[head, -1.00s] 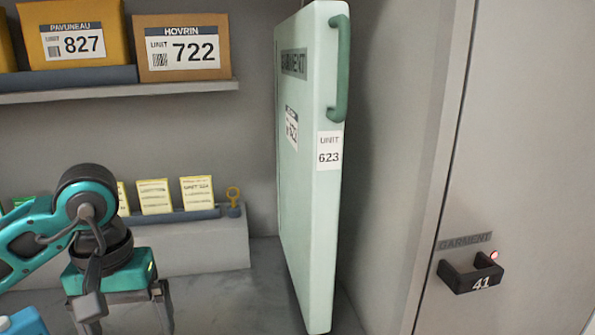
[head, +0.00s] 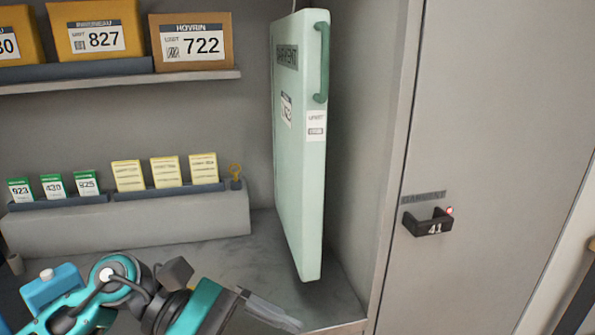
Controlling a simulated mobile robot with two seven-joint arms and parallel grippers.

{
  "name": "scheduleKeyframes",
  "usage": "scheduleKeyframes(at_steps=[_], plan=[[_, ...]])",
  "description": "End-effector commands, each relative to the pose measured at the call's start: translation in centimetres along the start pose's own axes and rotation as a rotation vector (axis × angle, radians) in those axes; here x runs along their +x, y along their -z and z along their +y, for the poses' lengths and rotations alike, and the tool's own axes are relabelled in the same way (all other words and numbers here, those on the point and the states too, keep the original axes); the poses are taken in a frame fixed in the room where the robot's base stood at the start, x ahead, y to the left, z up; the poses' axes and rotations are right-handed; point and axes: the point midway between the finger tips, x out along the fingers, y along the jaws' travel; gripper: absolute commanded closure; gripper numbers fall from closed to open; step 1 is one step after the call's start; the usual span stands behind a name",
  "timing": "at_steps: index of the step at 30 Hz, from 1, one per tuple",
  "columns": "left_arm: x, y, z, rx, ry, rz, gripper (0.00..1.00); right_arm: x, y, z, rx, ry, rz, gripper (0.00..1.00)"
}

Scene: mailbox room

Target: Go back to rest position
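My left gripper (head: 268,312) is at the bottom of the head view, low over the grey counter and pointing right. Its teal and black wrist is clear, but its fingers are blurred, so I cannot tell whether they are open or shut. I see nothing held in it. My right gripper is not in view.
Above are boxes, including 827 (head: 103,60) and 722 (head: 194,65). The grey counter (head: 190,255) has clear room.

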Motion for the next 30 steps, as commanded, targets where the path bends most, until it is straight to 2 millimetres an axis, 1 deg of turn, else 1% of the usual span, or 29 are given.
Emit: scheduleKeyframes(at_steps=[1,2,3,4,5,6,8,9,11,12,14,15,17,18,20,21,24,27,30], plan=[[0.7,-1.8,0.9,-0.17,-0.091,-0.164,0.05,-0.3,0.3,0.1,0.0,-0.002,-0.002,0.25],[0.8,-2.5,1.6,-0.276,-0.144,-0.258,0.05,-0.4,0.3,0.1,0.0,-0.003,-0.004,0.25],[0.6,-3.3,2.6,-0.424,-0.211,-0.385,0.05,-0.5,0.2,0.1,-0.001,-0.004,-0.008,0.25],[0.2,-3.6,3.4,-0.537,-0.259,-0.481,0.05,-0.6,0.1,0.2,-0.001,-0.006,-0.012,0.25],[-0.3,-3.8,4.2,-0.654,-0.303,-0.578,0.05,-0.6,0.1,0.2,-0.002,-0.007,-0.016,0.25],[-1.3,-3.5,5.2,-0.813,-0.361,-0.707,0.05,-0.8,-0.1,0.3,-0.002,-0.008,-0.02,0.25],[-2.8,-2.2,6.3,-1.059,-0.438,-0.906,0.05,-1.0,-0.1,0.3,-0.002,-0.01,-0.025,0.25],[-4.0,-0.8,6.7,-1.223,-0.486,-1.04,0.05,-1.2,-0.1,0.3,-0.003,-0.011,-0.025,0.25],[-5.5,2.0,6.8,-1.472,-0.553,-1.249,0.05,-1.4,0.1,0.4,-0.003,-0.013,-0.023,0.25],[-6.4,4.4,6.4,-1.637,-0.593,-1.392,0.05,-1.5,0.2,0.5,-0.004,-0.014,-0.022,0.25],[-7.4,8.3,4.8,-1.879,-0.652,-1.615,0.05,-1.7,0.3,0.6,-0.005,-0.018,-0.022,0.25],[-7.7,11.0,3.3,-2.033,-0.688,-1.766,0.05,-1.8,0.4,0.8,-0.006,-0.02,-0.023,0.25],[-7.7,14.6,0.5,-2.228,-0.735,-1.98,0.05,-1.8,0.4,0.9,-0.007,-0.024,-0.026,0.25],[-7.5,16.7,-1.5,2.194,0.717,1.985,0.05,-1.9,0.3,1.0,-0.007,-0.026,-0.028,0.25],[-6.9,19.1,-4.5,2.009,0.65,1.87,0.05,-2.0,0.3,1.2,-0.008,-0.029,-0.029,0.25],[-6.4,20.4,-6.4,1.903,0.615,1.806,0.05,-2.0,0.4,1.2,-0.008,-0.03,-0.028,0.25],[-5.2,22.5,-10.3,1.696,0.55,1.684,0.05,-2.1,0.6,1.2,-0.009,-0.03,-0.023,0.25],[-4.3,23.5,-12.7,1.576,0.515,1.613,0.05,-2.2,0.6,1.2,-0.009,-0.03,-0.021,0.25],[-3.9,23.8,-13.6,1.526,0.499,1.585,0.05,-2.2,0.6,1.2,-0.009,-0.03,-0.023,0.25]])
